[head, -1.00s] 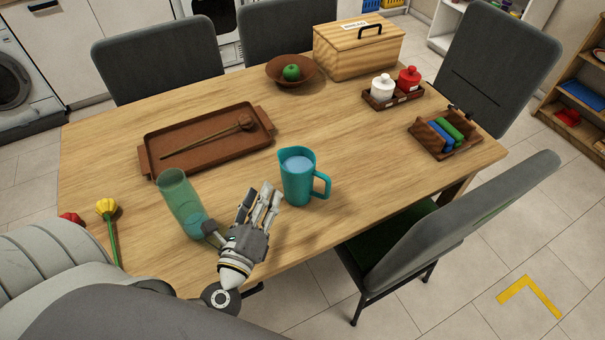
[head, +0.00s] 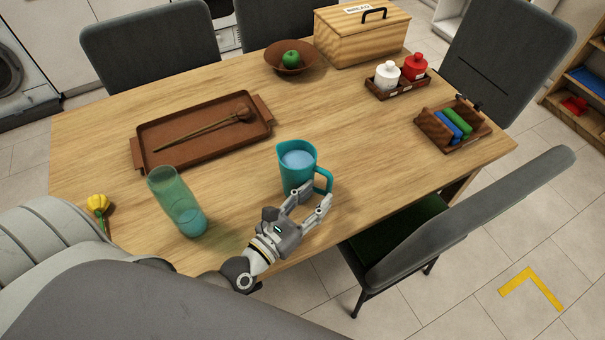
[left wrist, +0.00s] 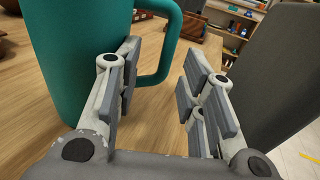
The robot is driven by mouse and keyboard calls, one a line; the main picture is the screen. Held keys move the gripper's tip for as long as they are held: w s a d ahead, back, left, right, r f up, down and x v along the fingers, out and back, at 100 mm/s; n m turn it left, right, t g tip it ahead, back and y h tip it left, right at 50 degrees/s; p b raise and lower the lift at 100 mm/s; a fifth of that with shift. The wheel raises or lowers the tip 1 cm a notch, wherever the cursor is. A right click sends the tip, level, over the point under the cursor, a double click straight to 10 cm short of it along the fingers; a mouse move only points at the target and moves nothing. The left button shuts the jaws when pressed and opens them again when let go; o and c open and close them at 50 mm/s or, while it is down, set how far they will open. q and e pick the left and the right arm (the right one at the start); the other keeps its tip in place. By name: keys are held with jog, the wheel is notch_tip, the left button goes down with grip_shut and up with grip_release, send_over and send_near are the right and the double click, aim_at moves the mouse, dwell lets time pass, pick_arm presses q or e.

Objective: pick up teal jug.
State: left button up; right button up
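The teal jug (head: 296,177) stands upright on the table and holds a pale blue content. Its handle points right in the head view. My left gripper (head: 318,199) is open at the jug's near right side, by the handle. In the left wrist view the jug (left wrist: 85,60) is at the left, and its handle (left wrist: 172,50) lies beyond the gap between the open fingers (left wrist: 160,95). One finger is close to the jug's wall; I cannot tell whether it touches. Nothing is between the fingers. My right gripper does not show.
A clear green glass (head: 177,203) with blue content stands left of the jug. A brown tray (head: 144,156) with a wooden utensil lies behind. A yellow flower (head: 98,205) is at the left. A chair (head: 465,215) stands at the right edge.

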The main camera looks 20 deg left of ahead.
aim_at(327, 189)
pick_arm(q)
jog(key=x, duration=0.1)
jog(key=p+x, duration=0.1)
jog(key=x, duration=0.2)
jog(key=shift+w+d+r+p, duration=0.2)
jog(key=shift+d+r+p, duration=0.1)
jog(key=shift+d, duration=0.15)
jog(key=shift+w+f, duration=0.1)
jog(key=shift+w, duration=0.15)
jog(key=shift+s, duration=0.1)
jog(key=shift+c, duration=0.3)
grip_shut()
